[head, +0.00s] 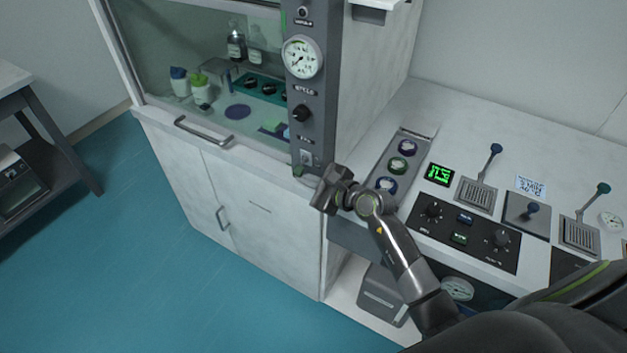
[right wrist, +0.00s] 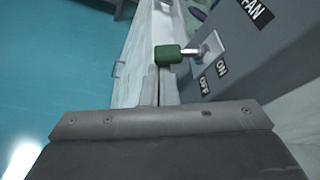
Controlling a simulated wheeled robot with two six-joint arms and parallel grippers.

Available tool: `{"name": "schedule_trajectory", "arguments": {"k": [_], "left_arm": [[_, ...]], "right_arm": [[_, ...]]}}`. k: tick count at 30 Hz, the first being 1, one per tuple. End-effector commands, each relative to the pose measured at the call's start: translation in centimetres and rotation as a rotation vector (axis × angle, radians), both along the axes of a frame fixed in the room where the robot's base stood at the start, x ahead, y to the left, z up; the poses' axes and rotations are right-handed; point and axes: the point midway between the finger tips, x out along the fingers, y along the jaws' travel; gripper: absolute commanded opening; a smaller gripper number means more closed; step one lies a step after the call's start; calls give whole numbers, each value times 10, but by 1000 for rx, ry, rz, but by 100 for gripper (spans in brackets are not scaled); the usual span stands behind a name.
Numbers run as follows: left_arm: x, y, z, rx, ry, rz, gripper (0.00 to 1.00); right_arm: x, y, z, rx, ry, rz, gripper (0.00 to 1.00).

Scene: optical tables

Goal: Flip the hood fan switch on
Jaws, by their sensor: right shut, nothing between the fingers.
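The fan switch is a toggle lever with a green tip (right wrist: 170,54) on a light plate (right wrist: 209,48), beside labels reading FAN, ON and OFF. In the head view its plate (head: 306,157) sits low on the hood's dark grey column. The lever sticks out from the panel; I cannot tell which position it is in. My right gripper (head: 324,186) is just in front of the column's lower end. In the right wrist view its fingers (right wrist: 160,88) are together and empty, close to the green tip; whether they touch it is unclear. My left gripper is not in view.
The column also carries a gauge (head: 302,57) and a black knob (head: 301,113). The hood's cabinet (head: 250,215) has handles at the left. A bench with dials, levers and a green display (head: 440,174) stands to the right. Open floor lies at the left.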

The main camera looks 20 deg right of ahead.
Motion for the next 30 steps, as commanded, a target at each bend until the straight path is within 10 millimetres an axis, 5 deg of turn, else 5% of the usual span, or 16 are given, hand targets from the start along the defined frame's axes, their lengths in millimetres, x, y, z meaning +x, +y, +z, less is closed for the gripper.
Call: {"name": "schedule_trajectory", "arguments": {"k": [30], "left_arm": [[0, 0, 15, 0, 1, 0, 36]], "right_arm": [[-2, 2, 5, 96, 75, 1, 0]]}}
